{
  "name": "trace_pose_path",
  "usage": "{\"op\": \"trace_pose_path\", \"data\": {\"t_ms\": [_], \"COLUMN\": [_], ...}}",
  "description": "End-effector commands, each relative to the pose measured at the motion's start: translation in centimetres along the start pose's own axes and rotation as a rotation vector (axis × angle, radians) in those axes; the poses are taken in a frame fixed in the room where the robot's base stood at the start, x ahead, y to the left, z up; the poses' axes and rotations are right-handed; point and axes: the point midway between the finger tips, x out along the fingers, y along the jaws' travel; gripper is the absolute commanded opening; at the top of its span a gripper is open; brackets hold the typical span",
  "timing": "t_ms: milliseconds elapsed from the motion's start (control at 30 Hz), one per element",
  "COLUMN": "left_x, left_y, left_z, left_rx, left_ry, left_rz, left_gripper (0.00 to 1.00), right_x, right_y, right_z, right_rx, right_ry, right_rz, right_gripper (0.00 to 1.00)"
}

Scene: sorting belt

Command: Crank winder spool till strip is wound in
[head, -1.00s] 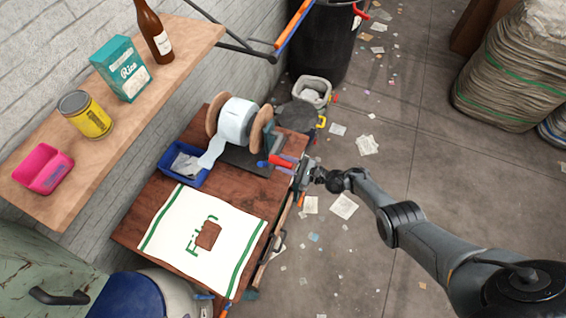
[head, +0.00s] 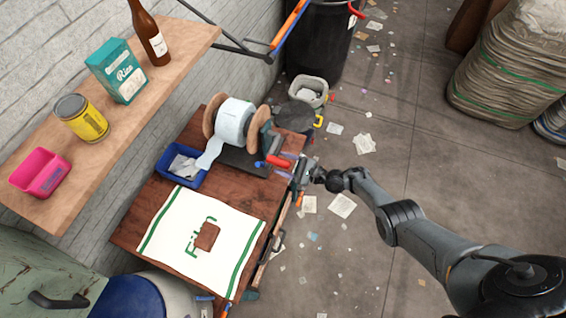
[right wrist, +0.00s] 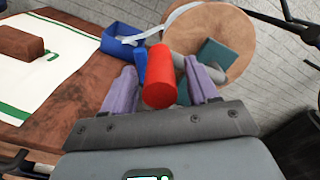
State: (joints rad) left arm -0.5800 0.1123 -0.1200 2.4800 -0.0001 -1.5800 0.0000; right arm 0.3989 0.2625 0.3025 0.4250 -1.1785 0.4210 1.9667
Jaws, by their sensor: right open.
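The winder spool (head: 233,121) stands on the wooden table with a white strip (head: 211,153) wound on its core and trailing into a blue tray (head: 172,172). Its wooden flange (right wrist: 212,45) fills the upper middle of the right wrist view. The red crank handle (head: 278,162) sticks out on the near right side of the winder. In the right wrist view the red handle (right wrist: 160,78) lies between the two purple fingers. My right gripper (right wrist: 162,85) is open around it, with gaps on both sides. My left gripper is not in view.
A white sack sheet (head: 225,262) with a brown block (head: 207,236) lies on the table front. A shelf (head: 120,145) with a bottle, box, can and pink tub is at left. A black barrel (head: 318,45) and grey bin (head: 311,92) stand beyond the table.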

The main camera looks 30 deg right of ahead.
Motion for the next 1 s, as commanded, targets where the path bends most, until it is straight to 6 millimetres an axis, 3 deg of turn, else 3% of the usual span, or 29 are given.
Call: {"op": "trace_pose_path", "data": {"t_ms": [400, 600, 1000], "left_x": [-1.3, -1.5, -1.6], "left_y": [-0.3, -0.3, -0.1], "left_z": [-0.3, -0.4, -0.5], "left_rx": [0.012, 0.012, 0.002], "left_ry": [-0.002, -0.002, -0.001], "left_rz": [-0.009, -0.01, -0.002], "left_gripper": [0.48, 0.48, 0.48], "right_x": [-6.7, -9.2, -10.2], "right_y": [-0.1, -0.1, -0.1], "right_z": [0.0, 0.0, 0.0], "right_rx": [-0.001, -0.001, -0.001], "right_ry": [0.003, 0.001, 0.0], "right_rz": [0.001, 0.0, 0.0], "right_gripper": [0.59, 0.59, 0.59]}}
